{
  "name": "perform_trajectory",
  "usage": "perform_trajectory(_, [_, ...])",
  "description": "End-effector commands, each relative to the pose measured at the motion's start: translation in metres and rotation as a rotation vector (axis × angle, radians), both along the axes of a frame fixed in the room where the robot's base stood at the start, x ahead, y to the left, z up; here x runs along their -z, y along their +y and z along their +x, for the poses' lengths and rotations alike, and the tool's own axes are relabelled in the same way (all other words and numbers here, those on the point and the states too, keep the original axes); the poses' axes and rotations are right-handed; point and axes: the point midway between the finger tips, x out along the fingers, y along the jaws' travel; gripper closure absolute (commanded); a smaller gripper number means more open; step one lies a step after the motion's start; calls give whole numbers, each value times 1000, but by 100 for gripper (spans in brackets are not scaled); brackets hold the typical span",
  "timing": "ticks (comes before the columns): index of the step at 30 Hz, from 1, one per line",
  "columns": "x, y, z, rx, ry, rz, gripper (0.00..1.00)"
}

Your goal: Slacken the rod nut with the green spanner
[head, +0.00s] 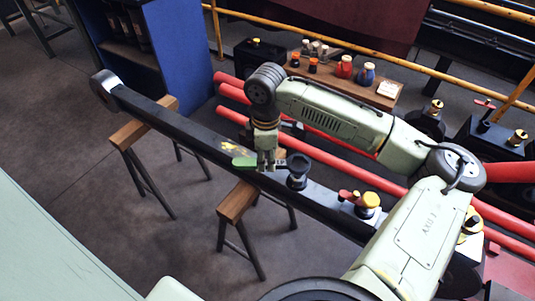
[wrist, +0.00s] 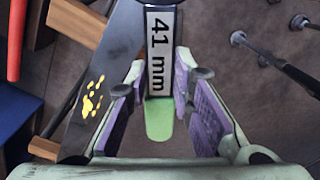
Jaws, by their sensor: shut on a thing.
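The green spanner shows its rounded green end (head: 243,163) on the near side of my gripper (head: 268,163). In the wrist view, its green end (wrist: 160,120) and its "41 mm" label (wrist: 160,50) lie between the purple pads of my gripper (wrist: 160,85). My gripper is shut on the spanner, just above the long dark rod (head: 180,125). A black nut-like fitting (head: 298,172) stands on the rod, just right of my gripper. The spanner's jaw end is out of the wrist view, and I cannot tell whether it is around the fitting.
Wooden trestles (head: 236,202) support the rod. A yellow-topped fitting (head: 369,201) stands further right on it. Red pipes (head: 335,150) run behind. A wooden shelf (head: 330,78) holds several small jars and pots. A blue cabinet (head: 185,55) stands behind left.

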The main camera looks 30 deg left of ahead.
Motion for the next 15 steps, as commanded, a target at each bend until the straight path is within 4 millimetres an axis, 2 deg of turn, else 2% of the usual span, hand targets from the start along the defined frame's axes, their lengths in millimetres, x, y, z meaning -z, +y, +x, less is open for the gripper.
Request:
perform_trajectory(1, [10, 0, 1, 1, -2, 0, 100])
perform_trajectory(6, [31, 0, 1, 1, -1, 1, 100])
perform_trajectory(8, [23, 0, 1, 1, -1, 2, 100])
perform_trajectory(15, [24, 0, 1, 2, -1, 2, 100])
